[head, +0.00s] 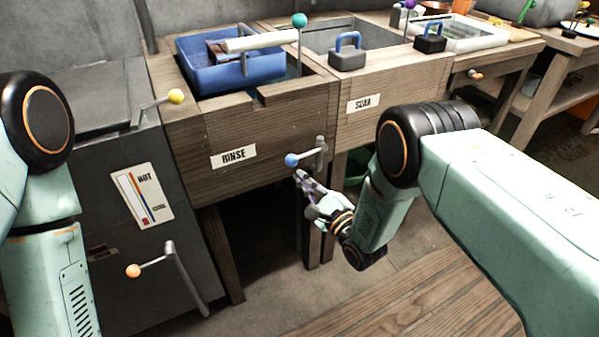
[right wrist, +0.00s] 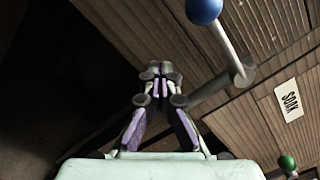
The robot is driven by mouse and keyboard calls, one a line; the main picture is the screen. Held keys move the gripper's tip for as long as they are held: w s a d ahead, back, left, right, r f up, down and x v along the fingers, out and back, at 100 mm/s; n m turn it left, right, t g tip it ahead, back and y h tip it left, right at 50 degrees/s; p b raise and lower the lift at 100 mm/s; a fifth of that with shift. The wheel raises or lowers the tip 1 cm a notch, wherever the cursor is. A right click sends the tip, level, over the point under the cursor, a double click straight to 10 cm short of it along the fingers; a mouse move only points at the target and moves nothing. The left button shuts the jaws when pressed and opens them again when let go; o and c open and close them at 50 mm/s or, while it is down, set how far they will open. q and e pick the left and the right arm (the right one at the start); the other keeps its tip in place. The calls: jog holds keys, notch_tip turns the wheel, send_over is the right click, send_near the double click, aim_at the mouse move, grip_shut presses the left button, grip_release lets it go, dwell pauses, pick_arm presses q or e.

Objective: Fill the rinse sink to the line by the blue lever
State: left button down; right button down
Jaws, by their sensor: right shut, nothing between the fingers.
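The blue lever (head: 291,160) has a blue ball on a grey arm, on the front of the wooden rinse sink (head: 190,150) at its right end. In the right wrist view the blue ball (right wrist: 204,10) and its rod are at upper right. My right gripper (head: 299,176) is shut and empty, just below the ball and apart from it. Its closed fingertips (right wrist: 160,70) show left of the lever in the wrist view. A blue basin (head: 240,72) sits in the rinse sink and hides much of its inside. I cannot make out a fill line. My left gripper is out of view.
A grey cabinet with a yellow-ball lever (head: 176,96), a gauge plate (head: 142,195) and an orange-ball lever (head: 133,270) stands left. A teal-ball lever (head: 299,20) rises behind the basin. The soak sink (head: 390,100) adjoins right, with blue-handled weights (head: 348,52).

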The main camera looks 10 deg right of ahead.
jog(key=p+v, duration=0.2)
jog(key=v, duration=0.6)
jog(key=shift+s+a, duration=0.25)
jog(key=shift+s, duration=0.15)
jog(key=shift+s+r, duration=0.1)
jog(key=shift+r, duration=0.1)
